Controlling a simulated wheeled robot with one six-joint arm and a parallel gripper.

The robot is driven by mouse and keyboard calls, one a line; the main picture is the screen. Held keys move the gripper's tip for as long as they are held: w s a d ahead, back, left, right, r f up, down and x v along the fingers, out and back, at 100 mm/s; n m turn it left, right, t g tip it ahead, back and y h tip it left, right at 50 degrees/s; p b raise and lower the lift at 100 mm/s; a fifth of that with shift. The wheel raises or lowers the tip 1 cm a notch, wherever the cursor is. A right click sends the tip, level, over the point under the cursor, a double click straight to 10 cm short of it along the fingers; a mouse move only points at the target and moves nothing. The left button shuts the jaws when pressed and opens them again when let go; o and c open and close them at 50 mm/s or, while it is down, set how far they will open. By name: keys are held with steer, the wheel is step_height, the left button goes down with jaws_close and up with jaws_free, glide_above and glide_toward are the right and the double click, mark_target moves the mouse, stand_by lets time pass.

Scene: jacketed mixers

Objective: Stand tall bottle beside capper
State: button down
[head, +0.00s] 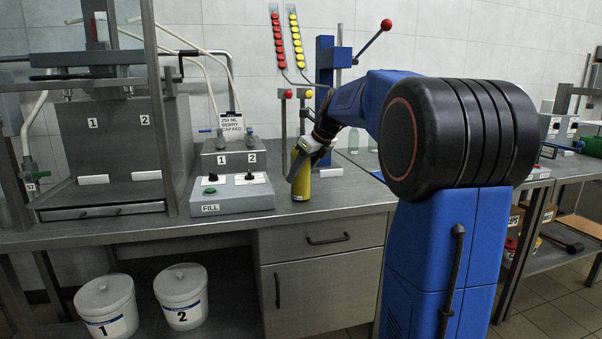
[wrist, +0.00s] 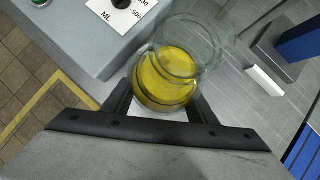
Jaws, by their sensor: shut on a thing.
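A tall clear bottle with yellow liquid (head: 301,181) is upright at the right of the fill unit in the head view. It also shows from above in the wrist view (wrist: 168,72), with its clear upper part uncapped. My gripper (head: 309,152) is shut around it; in the wrist view its dark fingers (wrist: 163,97) lie on either side. I cannot tell whether its base touches the bench. The capper (head: 325,62), a blue column with a red-knobbed lever, stands behind and right of the bottle, partly hidden by my arm.
The fill unit (head: 231,196) with its control box is close at the bottle's left. Chutes of red caps (head: 278,42) and yellow caps (head: 296,42) hang on the wall. Clear bottles (head: 353,140) stand behind my arm. Two white buckets (head: 106,305) are under the bench (head: 150,226).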

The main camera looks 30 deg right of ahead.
steer(key=c, duration=0.7)
jaws_free()
steer(key=shift+f, duration=0.1)
steer(key=shift+c, duration=0.2)
steer(key=v, duration=1.2)
steer(key=shift+s, duration=0.1)
